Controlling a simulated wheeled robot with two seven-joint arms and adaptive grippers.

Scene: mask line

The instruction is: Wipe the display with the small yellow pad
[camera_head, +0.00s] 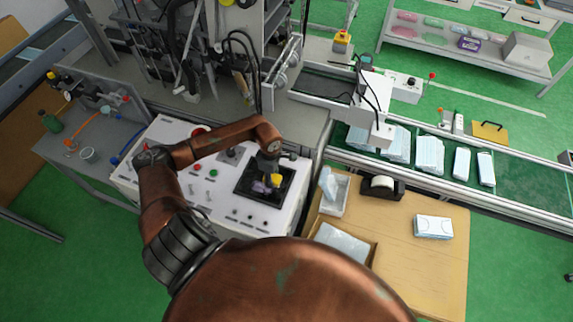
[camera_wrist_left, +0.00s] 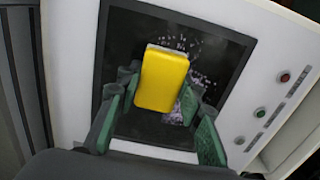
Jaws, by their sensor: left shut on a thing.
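The display is a dark square screen (camera_head: 251,194) set in the white control panel. In the left wrist view the screen (camera_wrist_left: 225,65) shows pale specks near the pad and a purplish smudge beside its lower right. My left gripper (camera_head: 268,178) is over the screen, shut on the small yellow pad (camera_head: 276,181). In the left wrist view the pad (camera_wrist_left: 162,80) sits between the green fingers (camera_wrist_left: 158,120). I cannot tell whether the pad touches the screen. My right gripper is not in view.
The white panel (camera_head: 225,192) carries several buttons around the screen. A green conveyor (camera_head: 515,190) with masks runs behind. A grey bench (camera_head: 75,150) stands left.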

